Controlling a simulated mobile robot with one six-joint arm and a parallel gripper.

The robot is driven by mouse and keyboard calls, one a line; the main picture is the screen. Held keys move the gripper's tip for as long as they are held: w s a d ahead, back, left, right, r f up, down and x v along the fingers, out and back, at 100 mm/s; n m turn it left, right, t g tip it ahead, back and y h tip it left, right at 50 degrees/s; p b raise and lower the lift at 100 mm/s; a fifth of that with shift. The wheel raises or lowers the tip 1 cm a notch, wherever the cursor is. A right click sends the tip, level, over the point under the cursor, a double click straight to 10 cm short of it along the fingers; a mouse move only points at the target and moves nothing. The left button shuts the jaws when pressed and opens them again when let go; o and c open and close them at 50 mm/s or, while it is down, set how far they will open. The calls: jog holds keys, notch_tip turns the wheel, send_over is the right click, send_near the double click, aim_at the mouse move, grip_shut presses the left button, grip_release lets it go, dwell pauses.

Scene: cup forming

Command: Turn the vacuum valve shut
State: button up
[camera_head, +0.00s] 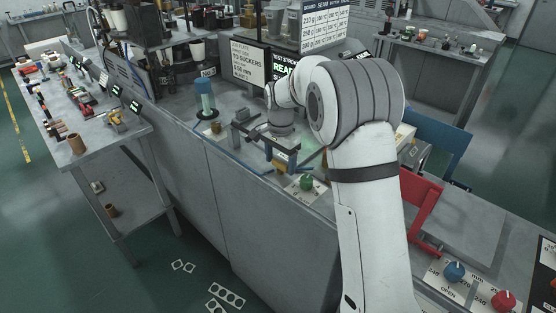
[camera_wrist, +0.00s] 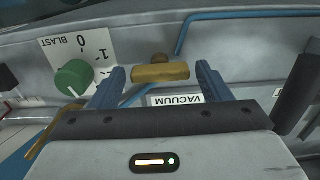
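The vacuum valve has a yellow bar handle (camera_wrist: 160,72) with a small brown-yellow hub behind it. In the wrist view it lies crosswise, and the VACUUM label (camera_wrist: 176,99) shows upside down just below it. My gripper (camera_wrist: 161,66) is open, its two blue fingers on either side of the handle with a visible gap at each end. Nothing is held. I cannot tell how deep the handle sits between the fingers. In the head view the yellow handle (camera_head: 279,168) shows small below my gripper (camera_head: 279,154), partly covered by it.
A green knob (camera_wrist: 74,78) on a BLAST scale plate is left of the fingers; it also shows in the head view (camera_head: 306,182). A blue pipe (camera_wrist: 190,30) runs behind the valve. A dark cylinder (camera_wrist: 295,97) stands close on the right. A blue-topped cylinder (camera_head: 205,95) stands further left.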

jog(key=c, duration=0.7)
jog(key=shift+a, duration=0.15)
jog(key=shift+c, duration=0.4)
jog(key=shift+n, duration=0.4)
jog(key=n, duration=1.3)
jog(key=shift+b, duration=0.3)
jog(key=shift+r+n, duration=0.1)
jog(key=shift+n, duration=1.9)
